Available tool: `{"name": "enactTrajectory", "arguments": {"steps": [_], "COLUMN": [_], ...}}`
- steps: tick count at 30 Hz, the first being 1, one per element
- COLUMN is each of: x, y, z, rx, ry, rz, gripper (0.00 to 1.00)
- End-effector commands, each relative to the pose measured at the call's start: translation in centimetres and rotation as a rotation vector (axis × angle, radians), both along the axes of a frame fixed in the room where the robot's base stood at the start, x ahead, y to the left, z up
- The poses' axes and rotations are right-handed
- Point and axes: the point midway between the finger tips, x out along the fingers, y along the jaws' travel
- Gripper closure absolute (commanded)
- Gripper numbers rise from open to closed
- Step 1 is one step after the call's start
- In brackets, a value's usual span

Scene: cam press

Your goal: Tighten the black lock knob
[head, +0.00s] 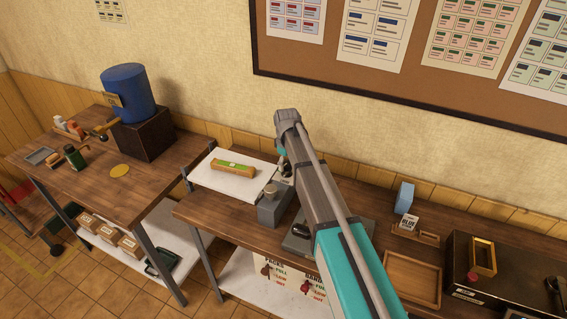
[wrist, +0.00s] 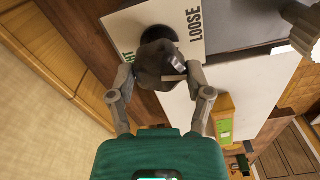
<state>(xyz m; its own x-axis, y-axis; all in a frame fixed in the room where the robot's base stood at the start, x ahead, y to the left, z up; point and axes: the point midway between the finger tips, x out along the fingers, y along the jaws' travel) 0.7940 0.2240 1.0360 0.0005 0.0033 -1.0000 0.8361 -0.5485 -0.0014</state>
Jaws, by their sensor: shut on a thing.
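The black lock knob (wrist: 157,62) sits on a white plate lettered LOOSE (wrist: 198,25) at one side, with a partly covered word ending in HT at the other. A pale mark shows on the knob's edge. My gripper (wrist: 160,76) is shut on the knob, one finger on each side of it. In the head view my arm covers the knob and its lettered plate, and only a small grey part of the gripper shows beside the arm.
A white board (head: 225,187) holds a wooden piece with a green label (head: 233,168), close left of my gripper. A grey block with a round top (head: 271,208) stands in front.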

Motion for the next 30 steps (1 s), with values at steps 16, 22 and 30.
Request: {"name": "enactTrajectory", "arguments": {"steps": [16, 22, 30], "x": [0.24, 0.25, 0.24], "y": [-0.58, -0.61, -0.62], "z": [-0.02, -0.02, -0.02], "rx": [-0.009, -0.009, -0.007], "ry": [-0.005, -0.005, -0.005], "rz": [-0.414, -0.604, -0.861], "gripper": [0.83, 0.83, 0.83]}}
